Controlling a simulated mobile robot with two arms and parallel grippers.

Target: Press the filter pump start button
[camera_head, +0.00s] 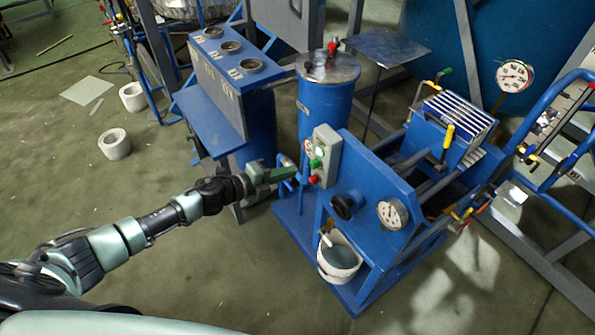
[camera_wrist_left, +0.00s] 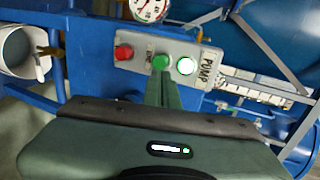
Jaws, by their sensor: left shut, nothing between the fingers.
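The grey pump control box (camera_head: 331,142) is fixed on the blue filter press frame. It carries a green button (camera_head: 316,163), a red button (camera_head: 313,180) and a white light. In the left wrist view the box reads "PUMP", with the red button (camera_wrist_left: 123,52) at left, the green button (camera_wrist_left: 160,62) in the middle and the white light (camera_wrist_left: 185,66) at right, looking bright. My left gripper (camera_head: 294,171) is shut and empty, its fingertips close to the box. In the left wrist view the fingertips (camera_wrist_left: 162,76) line up with the green button; I cannot tell whether they touch it. My right gripper is out of view.
A pressure gauge (camera_head: 392,213) and a black knob (camera_head: 346,204) sit on the press frame, above a white bucket (camera_head: 340,262). A blue cylindrical tank (camera_head: 327,95) and a blue cabinet (camera_head: 215,90) stand behind. The floor at left is mostly clear.

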